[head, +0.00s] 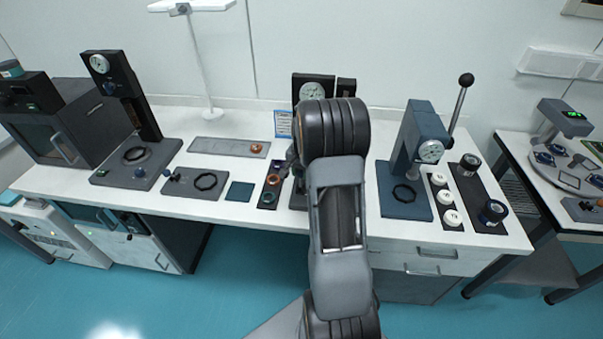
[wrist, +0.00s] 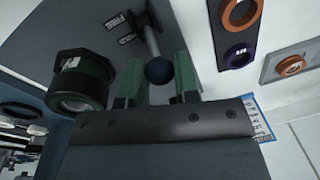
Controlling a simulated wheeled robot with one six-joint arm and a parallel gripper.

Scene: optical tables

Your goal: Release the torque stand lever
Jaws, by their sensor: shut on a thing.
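The torque stand appears to be the dark unit with a round gauge (head: 312,92) at the middle of the bench. My arm hides most of it in the head view. In the wrist view its lever (wrist: 150,38) is a thin grey rod ending in a dark blue ball knob (wrist: 160,71). My gripper (wrist: 159,80) has a green finger on each side of the knob and is shut on it. A black and green cylinder (wrist: 82,85) stands left of the fingers. The gripper is hidden behind my arm in the head view.
A dark tray with coloured rings (head: 271,185) lies just left of the stand. A grey plate with a copper ring (head: 228,147) and a blue-edged card (head: 283,125) are close by. A blue press with a raised lever (head: 412,150) stands to the right.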

